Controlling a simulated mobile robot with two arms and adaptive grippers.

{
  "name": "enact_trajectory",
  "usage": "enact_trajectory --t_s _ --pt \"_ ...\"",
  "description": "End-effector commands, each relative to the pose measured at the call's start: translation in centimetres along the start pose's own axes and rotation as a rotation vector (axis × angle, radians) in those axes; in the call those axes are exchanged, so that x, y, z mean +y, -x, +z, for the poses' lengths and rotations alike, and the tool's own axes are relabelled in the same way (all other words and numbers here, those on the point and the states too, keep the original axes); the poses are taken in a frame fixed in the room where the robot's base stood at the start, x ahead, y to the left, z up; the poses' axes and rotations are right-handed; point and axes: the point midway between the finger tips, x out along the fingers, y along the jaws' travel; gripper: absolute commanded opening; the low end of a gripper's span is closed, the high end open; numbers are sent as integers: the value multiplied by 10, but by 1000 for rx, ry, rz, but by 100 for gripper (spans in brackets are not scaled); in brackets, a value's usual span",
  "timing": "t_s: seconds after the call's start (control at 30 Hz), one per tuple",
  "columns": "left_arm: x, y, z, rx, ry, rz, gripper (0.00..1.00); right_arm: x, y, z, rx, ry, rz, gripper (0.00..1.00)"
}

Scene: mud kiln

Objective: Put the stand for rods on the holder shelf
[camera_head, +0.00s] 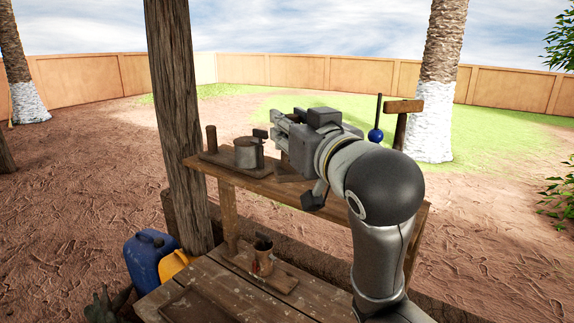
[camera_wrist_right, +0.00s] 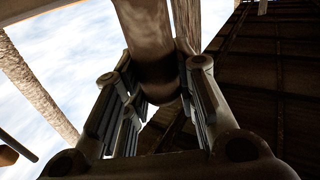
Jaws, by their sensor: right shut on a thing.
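My right gripper (camera_head: 283,133) is above the upper wooden shelf (camera_head: 318,197), left of its middle. In the right wrist view, its fingers (camera_wrist_right: 152,110) are closed around a brown, rounded, post-like thing (camera_wrist_right: 147,30), which I take to be part of the stand for rods. In the head view my gripper and arm hide most of it. A dark wooden piece (camera_head: 289,174) shows just below the gripper at shelf height; I cannot tell whether it belongs to the held thing or touches the shelf. My left gripper is not in view.
A board with a short post (camera_head: 211,139) and a metal can (camera_head: 246,153) stands at the shelf's left end, close to my gripper. A blue ball on a rod (camera_head: 376,135) is at the right. A thick pillar (camera_head: 178,120) rises at left.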

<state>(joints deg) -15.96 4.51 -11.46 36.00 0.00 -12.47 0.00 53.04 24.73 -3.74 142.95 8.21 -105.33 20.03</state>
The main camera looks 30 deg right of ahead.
Motion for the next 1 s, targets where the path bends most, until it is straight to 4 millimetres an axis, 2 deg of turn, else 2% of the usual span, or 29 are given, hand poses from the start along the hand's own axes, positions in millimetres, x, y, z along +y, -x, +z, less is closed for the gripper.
enact_trajectory --t_s 0.03,0.2,0.3,0.43,0.63,0.7,0.9,1.0 --pt "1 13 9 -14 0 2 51 2 -4 -2 -6 2 2 0" --pt "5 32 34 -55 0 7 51 8 -17 4 -6 3 3 0" --pt "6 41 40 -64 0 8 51 11 -26 9 -6 2 2 0" --pt "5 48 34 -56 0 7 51 17 -37 17 -6 4 2 0" --pt "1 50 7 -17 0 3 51 33 -74 36 -6 4 5 0" --pt "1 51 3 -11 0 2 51 37 -84 50 -7 4 3 0" --pt "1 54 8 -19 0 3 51 46 -106 78 -2 4 2 0" --pt "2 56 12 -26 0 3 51 48 -111 84 1 3 1 0"
